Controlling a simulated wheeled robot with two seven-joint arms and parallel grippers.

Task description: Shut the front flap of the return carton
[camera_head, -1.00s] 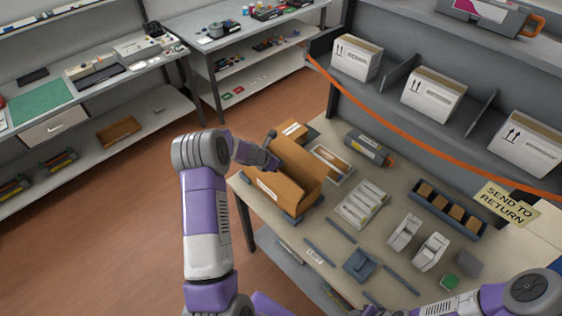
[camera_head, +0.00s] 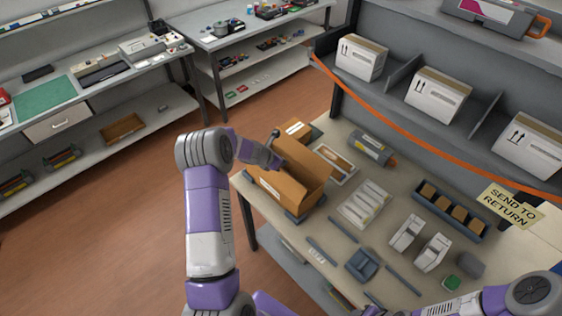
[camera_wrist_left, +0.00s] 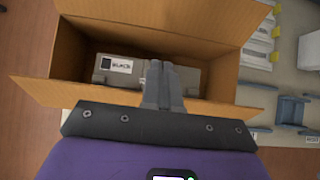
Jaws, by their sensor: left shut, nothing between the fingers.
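The return carton (camera_head: 272,189) is an open brown box at the left end of the table. In the left wrist view its inside holds a grey cartridge with a label reading BLACK (camera_wrist_left: 112,71). A long flap (camera_wrist_left: 170,18) stands out on the far side. Another flap (camera_wrist_left: 45,90) spreads out on the near side, partly covered by my gripper mount. My left gripper (camera_wrist_left: 157,80) is shut and empty, its fingers over the near edge of the opening. In the head view my left gripper (camera_head: 276,161) is at the carton's left side, its fingertips hard to make out.
On the table right of the carton are a white tray with a brown item (camera_head: 337,160), a grey cartridge (camera_head: 372,147), a rack of white items (camera_head: 364,203) and a dark bin of brown boxes (camera_head: 450,208). An orange strap (camera_head: 400,124) runs across the shelf.

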